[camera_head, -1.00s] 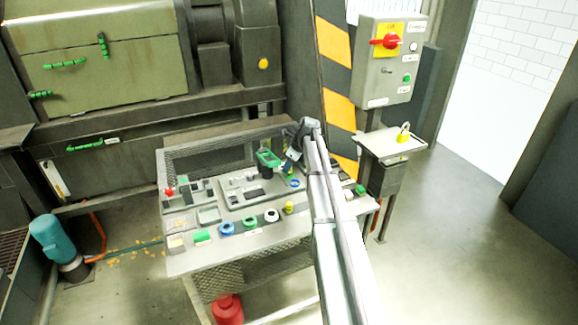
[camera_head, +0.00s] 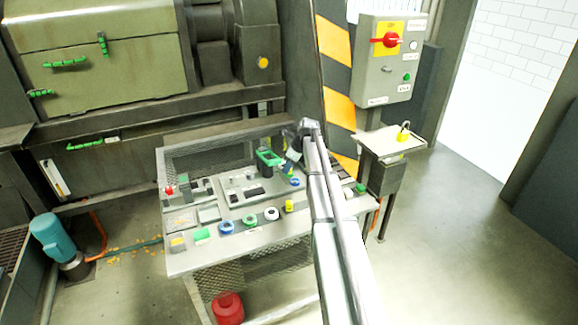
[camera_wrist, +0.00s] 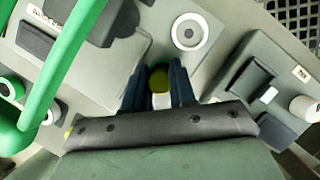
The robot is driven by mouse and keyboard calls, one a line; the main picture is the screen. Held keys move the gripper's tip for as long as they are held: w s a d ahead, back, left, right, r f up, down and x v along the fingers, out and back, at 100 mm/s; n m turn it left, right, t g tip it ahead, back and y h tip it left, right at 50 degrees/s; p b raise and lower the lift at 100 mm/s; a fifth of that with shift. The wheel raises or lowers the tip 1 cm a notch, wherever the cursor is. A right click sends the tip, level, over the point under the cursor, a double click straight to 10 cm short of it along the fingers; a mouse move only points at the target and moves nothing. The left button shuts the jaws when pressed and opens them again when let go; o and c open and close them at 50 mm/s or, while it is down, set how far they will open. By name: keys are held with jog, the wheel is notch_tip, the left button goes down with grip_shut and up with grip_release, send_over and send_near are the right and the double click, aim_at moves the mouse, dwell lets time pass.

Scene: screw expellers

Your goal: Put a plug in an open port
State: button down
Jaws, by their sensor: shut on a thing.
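The plug is between the two dark fingers. In the wrist view, a round port (camera_wrist: 188,31) with a pale ring and dark centre lies just beyond the fingers, apart from the plug. In the head view, my gripper (camera_head: 290,168) hangs over the right part of the bench panel, beside a blue ring (camera_head: 295,182). The plug's lower end is hidden, and whether it touches the panel cannot be told.
A green handle (camera_wrist: 66,62) rises left of my gripper in the wrist view. A switch block (camera_wrist: 250,90) stands to the right. Along the bench front are a blue ring (camera_head: 226,228), a white ring (camera_head: 271,214) and a yellow piece (camera_head: 289,206). A switch box (camera_head: 388,58) stands behind.

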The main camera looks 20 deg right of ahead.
jog(key=shift+s+a+f, duration=0.1)
jog(key=shift+s+f, duration=0.2)
jog(key=shift+f, duration=0.6)
dwell(0.8)
jog(key=c, duration=1.2)
grip_release()
jog(key=shift+o, duration=0.2)
jog(key=shift+w+r, duration=0.2)
jog(key=shift+r, duration=0.6)
jog(key=shift+o, duration=0.8)
jog(key=shift+r, duration=0.85)
jog(key=shift+w+r, duration=0.1)
jog(key=shift+r, duration=2.85)
